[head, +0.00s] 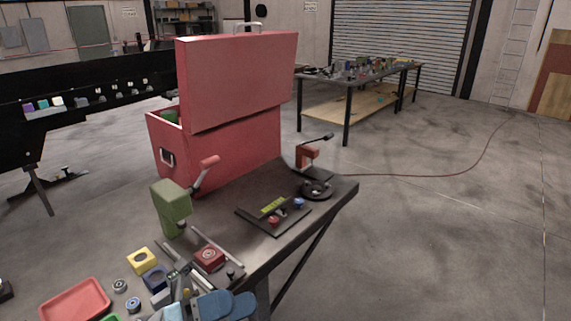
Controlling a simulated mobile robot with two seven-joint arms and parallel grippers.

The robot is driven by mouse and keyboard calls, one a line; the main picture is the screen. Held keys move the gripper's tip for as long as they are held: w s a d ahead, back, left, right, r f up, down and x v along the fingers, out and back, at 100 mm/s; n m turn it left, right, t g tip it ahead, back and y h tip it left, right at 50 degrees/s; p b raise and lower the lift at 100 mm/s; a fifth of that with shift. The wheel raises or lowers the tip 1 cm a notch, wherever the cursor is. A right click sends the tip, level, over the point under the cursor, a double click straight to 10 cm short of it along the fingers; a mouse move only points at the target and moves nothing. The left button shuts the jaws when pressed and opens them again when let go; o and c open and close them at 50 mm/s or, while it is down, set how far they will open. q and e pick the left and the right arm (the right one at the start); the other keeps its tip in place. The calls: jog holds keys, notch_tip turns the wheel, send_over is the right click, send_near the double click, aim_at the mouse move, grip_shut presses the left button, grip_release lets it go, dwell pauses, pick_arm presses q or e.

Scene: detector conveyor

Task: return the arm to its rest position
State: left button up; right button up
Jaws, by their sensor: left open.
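My left gripper (185,278) shows at the bottom of the head view, over the near end of the dark workbench (262,240). Its jaws are open and I see nothing held between them. Blue parts of my arm show just below it at the picture's edge. Small parts crowd around it, and I cannot tell whether it touches any of them. My right gripper is not in view.
A red block (209,258), yellow block (142,259) and red tray (75,301) lie near the gripper. A green press (172,206) and open red chest (235,150) stand beyond. A black conveyor (100,75) is at left.

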pick_arm(q)
jog(key=w+a+f+n+t+y+p, duration=0.1)
jog(key=a+f+n+t+y, duration=0.2)
jog(key=f+n+t+y, duration=0.7)
jog(key=w+a+f+n+t+y+p, duration=0.1)
jog(key=a+f+n+t+y, duration=0.2)
jog(key=n, duration=1.2)
jog(key=s+a+f+n+g+y, duration=0.2)
jog(key=s+f+n+g+y, duration=0.1)
jog(key=s+f+n, duration=0.3)
jog(key=s+a+f+n+g+y+p, duration=0.1)
jog(key=s+a+f+n+g+y, duration=0.2)
jog(key=f, duration=0.7)
jog(key=s+n, duration=0.2)
jog(key=s, duration=0.1)
jog(key=shift+a+f+n, duration=0.25)
jog(key=shift+f+n, duration=0.05)
jog(key=shift+n, duration=0.1)
jog(key=shift+a, duration=0.1)
